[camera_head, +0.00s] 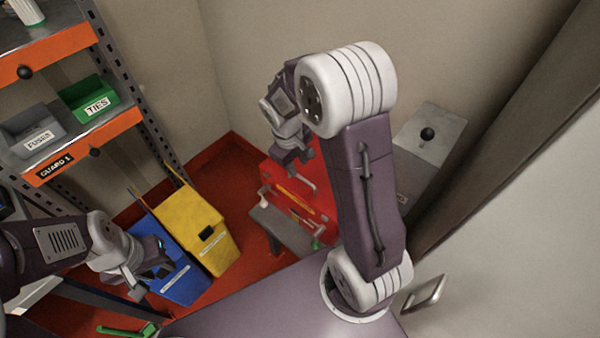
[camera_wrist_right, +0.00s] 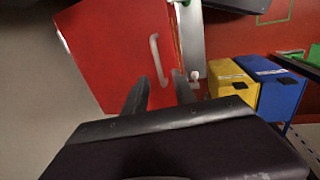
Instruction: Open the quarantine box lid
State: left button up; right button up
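A red box (camera_head: 318,174) with a pale bar handle stands on the red floor, centre right in the head view; I read no quarantine label on it. Its red panel (camera_wrist_right: 110,45) and the handle (camera_wrist_right: 155,55) fill the upper left of the right wrist view. My right gripper (camera_wrist_right: 161,88) is open, its two fingers apart near the handle's lower end, with nothing visible between them; I cannot tell if they touch it. In the head view my right gripper (camera_head: 292,155) is over the red box, partly hidden by my arm. My left gripper (camera_head: 150,268) is beside the blue bin; its fingers are unclear.
A yellow bin (camera_head: 190,225) and a blue bin (camera_head: 180,280) stand left of the red box. A grey bench (camera_head: 283,232) is in front of it. A grey box with a black knob (camera_head: 427,134) is at right. Shelving (camera_head: 85,140) holds trays at left.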

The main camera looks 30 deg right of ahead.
aim_at(302, 177)
jog(key=b+x, duration=0.1)
jog(key=x, duration=0.6)
jog(key=shift+w+d+f, duration=0.1)
jog(key=shift+d+f, duration=0.15)
jog(key=shift+f, duration=0.1)
grip_shut()
dwell(0.9)
